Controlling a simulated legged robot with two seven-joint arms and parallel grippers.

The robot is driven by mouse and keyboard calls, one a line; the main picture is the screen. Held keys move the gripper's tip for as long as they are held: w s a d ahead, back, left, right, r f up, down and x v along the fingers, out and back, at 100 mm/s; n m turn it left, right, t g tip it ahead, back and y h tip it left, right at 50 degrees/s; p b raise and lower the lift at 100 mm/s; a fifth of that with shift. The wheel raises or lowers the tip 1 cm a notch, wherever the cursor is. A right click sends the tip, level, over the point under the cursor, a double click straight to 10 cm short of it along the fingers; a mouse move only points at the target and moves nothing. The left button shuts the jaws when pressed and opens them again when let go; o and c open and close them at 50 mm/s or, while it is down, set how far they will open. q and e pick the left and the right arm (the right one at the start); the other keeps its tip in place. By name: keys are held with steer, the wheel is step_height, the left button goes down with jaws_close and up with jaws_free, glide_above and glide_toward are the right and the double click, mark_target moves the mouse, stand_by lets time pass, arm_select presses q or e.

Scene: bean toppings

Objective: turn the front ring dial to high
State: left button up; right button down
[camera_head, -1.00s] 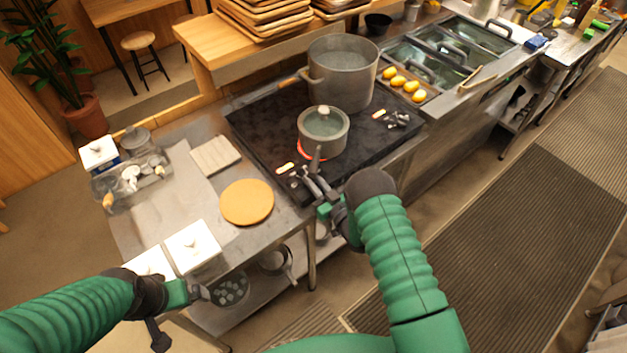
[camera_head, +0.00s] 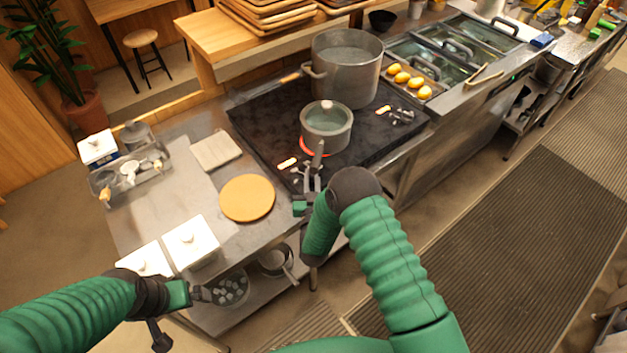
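The black cooktop (camera_head: 262,150) has a ring glowing red (camera_head: 308,150) at its front, under a small lidded pot (camera_head: 326,130). The pot's handle points toward me. The front controls, beside a lit display (camera_head: 287,163), are small, dark and partly covered by my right gripper (camera_head: 308,178). Its grey fingers reach up to the cooktop's front edge, just below the pot handle. I cannot tell whether they touch a dial, or the dial's setting. My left gripper (camera_head: 204,294) is low at the left, near the white containers, away from the cooktop; its opening is unclear.
A large pot (camera_head: 345,70) stands behind the small one. A second lit display (camera_head: 384,111) and controls (camera_head: 402,116) lie at the cooktop's right. A round wooden board (camera_head: 247,198) and white lidded containers (camera_head: 191,243) occupy the left counter. Yellow items (camera_head: 403,78) sit behind.

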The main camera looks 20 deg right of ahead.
steer(key=shift+w+a+f+m+g+h+b, duration=0.1)
steer(key=shift+a+m+g+h+b, duration=0.1)
steer(key=shift+m+g+h+b, duration=0.75)
steer(key=shift+a+f+m+g+h+b, duration=0.2)
steer(key=shift+m+h, duration=0.45)
steer(key=shift+h, duration=0.7)
steer(key=shift+r, duration=0.2)
steer(key=c, duration=1.4)
jaws_free()
steer(key=b+v, duration=0.2)
steer(key=v, duration=1.4)
steer(key=shift+s+a, duration=0.3)
